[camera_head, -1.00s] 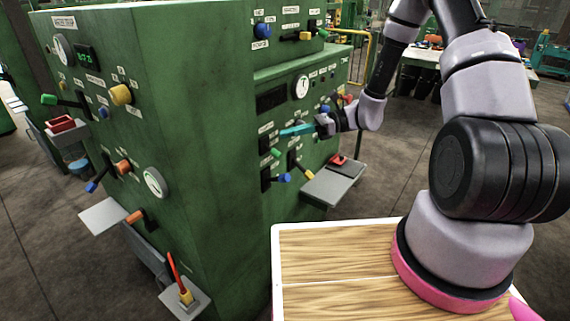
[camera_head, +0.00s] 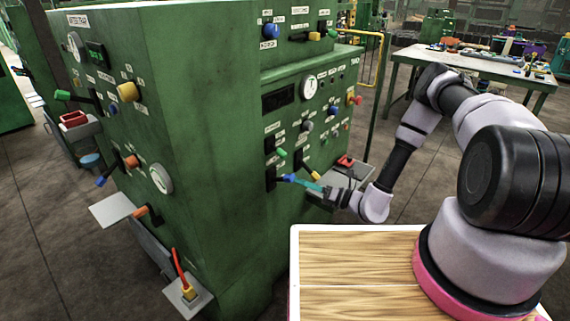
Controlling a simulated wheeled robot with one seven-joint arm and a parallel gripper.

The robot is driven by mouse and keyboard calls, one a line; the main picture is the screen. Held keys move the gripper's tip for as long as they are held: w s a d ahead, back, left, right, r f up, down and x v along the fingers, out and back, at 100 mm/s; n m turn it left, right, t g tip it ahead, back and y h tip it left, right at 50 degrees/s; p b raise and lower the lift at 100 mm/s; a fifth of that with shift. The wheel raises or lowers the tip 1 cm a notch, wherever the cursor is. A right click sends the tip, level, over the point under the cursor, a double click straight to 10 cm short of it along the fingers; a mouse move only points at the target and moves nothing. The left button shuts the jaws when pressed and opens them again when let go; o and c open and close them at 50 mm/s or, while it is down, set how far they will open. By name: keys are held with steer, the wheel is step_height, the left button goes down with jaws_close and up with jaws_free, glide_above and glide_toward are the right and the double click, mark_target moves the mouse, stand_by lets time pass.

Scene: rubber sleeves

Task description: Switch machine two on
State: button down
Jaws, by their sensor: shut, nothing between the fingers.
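A tall green machine (camera_head: 207,150) fills the left and centre, with controls on its left face and on its right-hand face. My gripper (camera_head: 302,182) is shut with teal fingers, and its tips are at or very near a blue-knobbed lever (camera_head: 289,177) low on the right-hand face. Whether they touch I cannot tell. Beside it are a green-knobbed lever (camera_head: 281,152) above and a yellow-knobbed lever (camera_head: 314,175) to the right, partly behind my fingers. Labels are too small to read, so which part is machine two I cannot tell.
A grey shelf with a red item (camera_head: 345,161) stands just behind my gripper. A round dial (camera_head: 310,89) and several knobs sit above. A yellow rail (camera_head: 378,60) and a worktable (camera_head: 478,66) are behind. Open floor lies between the machine and worktable.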

mark_target(277, 151)
steer(key=x, duration=1)
steer(key=shift+w+d+r, duration=0.4)
steer(key=shift+d+r, duration=0.2)
steer(key=shift+r, duration=0.05)
steer(key=shift+w+d+r, duration=0.45)
steer(key=shift+d+r, duration=0.2)
